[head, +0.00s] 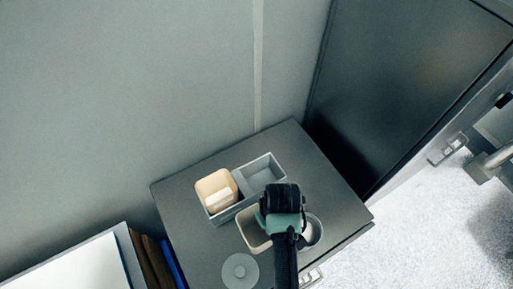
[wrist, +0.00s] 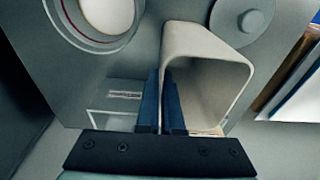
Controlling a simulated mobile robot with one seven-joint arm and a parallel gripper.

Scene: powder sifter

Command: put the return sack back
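A beige open-topped container (head: 252,234), seemingly the return sack, is at my gripper (head: 282,208) over the dark cabinet top. In the wrist view this container (wrist: 205,65) shows its hollow inside. My gripper's two blue fingers (wrist: 165,100) are close together with its left wall between them, so the gripper looks shut on that wall. Whether its base touches the cabinet cannot be told. A grey two-part tray (head: 262,172) lies behind the gripper. Its left compartment holds a cream container (head: 212,184) with a pale block in it; its right compartment is empty.
A grey round bowl (head: 316,232) with white contents stands right of the gripper. A grey round lid (head: 240,271) lies front left. Binders (head: 155,262) stand left of the cabinet (head: 340,200). A wall rises behind. The cabinet top's right corner is clear.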

